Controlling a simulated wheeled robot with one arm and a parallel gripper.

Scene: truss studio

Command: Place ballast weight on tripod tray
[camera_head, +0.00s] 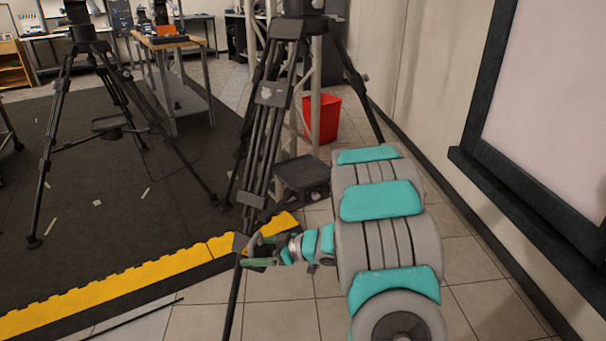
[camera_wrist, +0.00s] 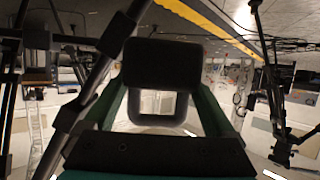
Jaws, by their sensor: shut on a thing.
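My gripper (camera_head: 257,251) reaches left from my arm, beside the lower legs of the near black tripod (camera_head: 270,95). It is shut on a small dark block, the ballast weight (camera_head: 241,243). In the wrist view, the weight (camera_wrist: 162,64) shows as a dark rounded block between the two green fingers of my gripper (camera_wrist: 162,92). The dark, flat tripod tray (camera_head: 302,172) sits low at the near tripod, above and right of my gripper in the head view. Its top looks bare.
A tripod leg (camera_wrist: 97,75) crosses the wrist view close to my gripper. A yellow floor edge (camera_head: 130,281) borders the black mat. Another tripod (camera_head: 88,75) with its own tray (camera_head: 108,123) stands left. A red bin (camera_head: 322,118) is behind the near tripod, and a framed wall is right.

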